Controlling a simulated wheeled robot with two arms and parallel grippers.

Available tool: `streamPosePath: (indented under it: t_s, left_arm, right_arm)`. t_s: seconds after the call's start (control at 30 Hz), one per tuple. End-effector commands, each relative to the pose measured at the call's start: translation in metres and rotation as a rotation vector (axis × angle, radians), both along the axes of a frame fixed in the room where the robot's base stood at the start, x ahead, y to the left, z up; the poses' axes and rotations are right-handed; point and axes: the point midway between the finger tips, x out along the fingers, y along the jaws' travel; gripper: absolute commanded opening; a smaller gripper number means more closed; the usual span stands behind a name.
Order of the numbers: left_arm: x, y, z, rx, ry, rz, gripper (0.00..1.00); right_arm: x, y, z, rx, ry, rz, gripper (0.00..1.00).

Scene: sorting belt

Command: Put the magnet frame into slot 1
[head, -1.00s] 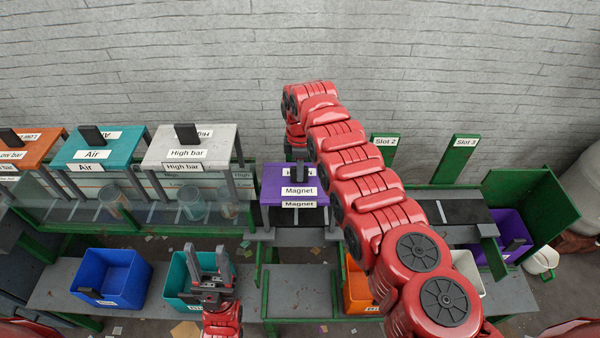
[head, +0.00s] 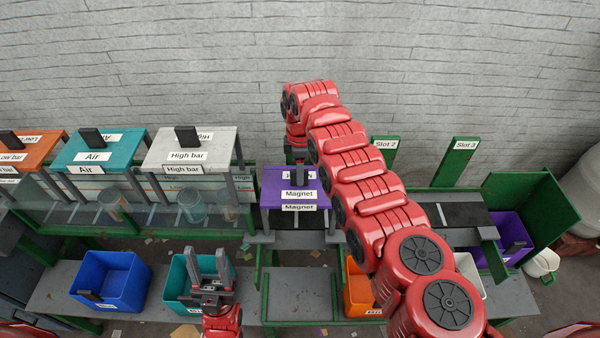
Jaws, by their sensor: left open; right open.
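The magnet frame (head: 274,188) is a purple top with white "Magnet" labels and grey legs. It stands upright over the belt at centre, its feet at the grey ledges on either side. My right gripper (head: 297,164) points down just above the frame's dark handle, open; whether the fingers still straddle the handle is too small to tell. My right arm crosses in front and hides the area right of the frame. No slot 1 sign is visible; the slot 2 sign (head: 386,146) and slot 3 sign (head: 462,146) show. My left gripper (head: 208,265) is open and empty, fingers up.
An orange frame (head: 30,143), a teal Air frame (head: 115,150) and a white High bar frame (head: 215,145) stand at left. Blue (head: 125,290) and teal (head: 180,275) bins sit in front. A purple bin (head: 512,230) is at right.

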Motion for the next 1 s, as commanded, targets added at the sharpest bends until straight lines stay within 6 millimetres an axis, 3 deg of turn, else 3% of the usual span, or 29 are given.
streamPosePath:
  t_s: [0.37, 0.5, 0.57, 1.0]
  left_arm:
    - [0.0, 0.0, -0.033, 0.0, 0.0, 0.0, 0.5]
    - [0.0, 0.0, -0.034, 0.0, 0.0, 0.0, 0.5]
    - [0.0, 0.0, -0.016, 0.0, 0.0, 0.0, 0.5]
    - [0.0, 0.0, -0.013, 0.0, 0.0, 0.0, 0.5]
  right_arm:
    - [0.001, 0.001, 0.065, 0.0, -0.006, 0.0, 0.47]
    - [0.0, 0.002, 0.089, 0.003, -0.004, 0.002, 0.47]
    - [0.0, 0.001, 0.107, 0.003, -0.002, 0.0, 0.47]
    - [0.0, 0.0, 0.111, 0.001, -0.003, -0.001, 0.47]
